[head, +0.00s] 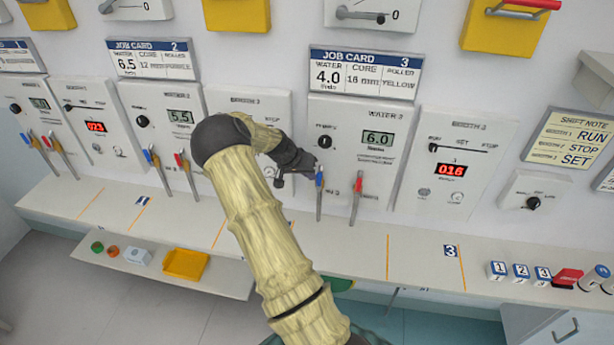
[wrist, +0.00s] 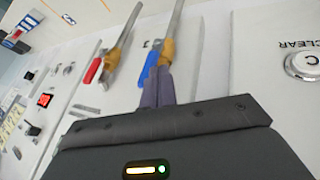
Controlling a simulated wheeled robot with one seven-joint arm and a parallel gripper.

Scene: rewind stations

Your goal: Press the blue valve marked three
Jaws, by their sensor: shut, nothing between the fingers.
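The blue valve (head: 319,179) is a lever with a blue grip on the panel under the job card marked 3 (head: 365,73). It also shows in the wrist view (wrist: 150,62), just beyond my fingertips. My gripper (head: 307,174) is shut and empty, close to the left of the blue valve in the head view. In the wrist view my gripper (wrist: 158,80) has its fingers together and overlaps the lower part of the blue valve; I cannot tell whether they touch. A red valve (head: 358,185) stands right beside the blue one; the wrist view shows it at left (wrist: 94,70).
The Water 3 panel (head: 395,150) reads 6.0. A second blue valve (head: 150,158) and red valve (head: 181,161) are at station 2. A counter ledge (head: 350,240) runs below the panels. A CLEAR button (wrist: 304,66) shows at right in the wrist view.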

